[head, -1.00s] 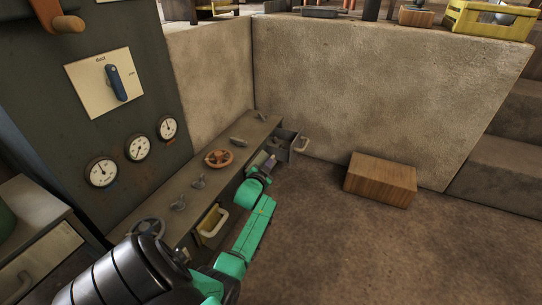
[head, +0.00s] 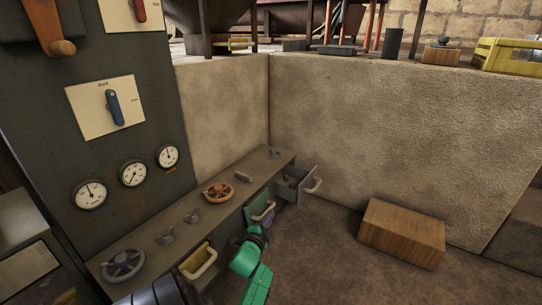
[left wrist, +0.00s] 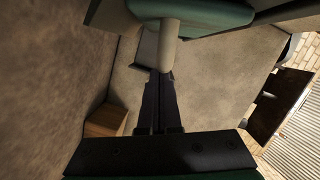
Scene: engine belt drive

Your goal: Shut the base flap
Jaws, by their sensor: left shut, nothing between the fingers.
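Along the low grey bench base, a green front (head: 256,203) with a pale handle (head: 264,212) stands out a little. My left gripper (head: 259,230) is just below and in front of it, its fingers partly hidden by my arm. In the left wrist view the gripper (left wrist: 160,76) is shut and empty. Its fingertips lie close to a pale bar-like handle (left wrist: 168,45) under a green panel (left wrist: 200,12); whether they touch I cannot tell. I cannot tell for sure which front is the base flap. My right gripper is not in view.
A yellow front with a handle (head: 199,262) stands open to the left, and a grey drawer (head: 297,184) stands open to the right. Handwheels and small levers sit on the bench top. A wooden box (head: 403,232) stands on the floor. The floor between is clear.

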